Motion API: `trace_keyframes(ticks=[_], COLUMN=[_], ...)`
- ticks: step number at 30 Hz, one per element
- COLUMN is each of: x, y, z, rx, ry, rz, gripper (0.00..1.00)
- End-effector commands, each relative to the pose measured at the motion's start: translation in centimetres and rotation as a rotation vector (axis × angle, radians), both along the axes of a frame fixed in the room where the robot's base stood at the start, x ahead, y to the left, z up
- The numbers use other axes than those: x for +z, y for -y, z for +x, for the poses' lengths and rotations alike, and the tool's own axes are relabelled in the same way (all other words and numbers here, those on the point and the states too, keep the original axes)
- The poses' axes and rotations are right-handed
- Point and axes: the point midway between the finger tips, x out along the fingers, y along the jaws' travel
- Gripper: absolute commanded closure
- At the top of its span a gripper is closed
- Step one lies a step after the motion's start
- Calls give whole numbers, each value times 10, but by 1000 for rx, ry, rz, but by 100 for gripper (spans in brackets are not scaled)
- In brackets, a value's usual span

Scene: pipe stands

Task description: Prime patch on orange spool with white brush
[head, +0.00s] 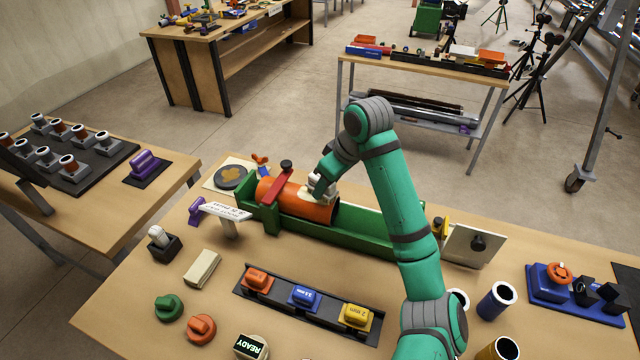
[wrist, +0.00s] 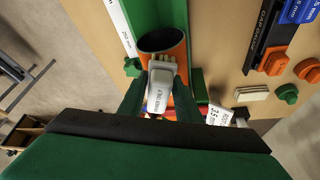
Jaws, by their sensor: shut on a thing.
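The orange spool (head: 321,213) lies on its side in a green trough (head: 365,240), under a red clamp bar (head: 279,184). A pale patch (head: 305,196) shows on its upper side near the open end. My gripper (head: 319,186) is over the spool and shut on the white brush (wrist: 160,92), whose label faces the wrist camera. The fingers grip it from both sides. The brush's pale bristles (wrist: 163,60) point at the spool, beside its dark open end (wrist: 163,40). I cannot tell whether they touch it. My gripper hides part of the patch.
A white-knobbed tool (head: 157,237) stands in a black holder at left. A cream block (head: 202,268), a dark rack (head: 306,304) with coloured blocks, and upright tubes (head: 497,300) occupy the front.

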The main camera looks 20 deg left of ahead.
Motion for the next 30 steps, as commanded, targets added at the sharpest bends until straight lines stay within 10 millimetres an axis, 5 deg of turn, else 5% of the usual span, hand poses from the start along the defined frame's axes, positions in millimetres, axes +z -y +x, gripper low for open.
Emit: trace_keyframes(ticks=[30], x=[-4], y=[-36], z=[-5], rx=[2], ry=[-7], rz=[-3], gripper=[100])
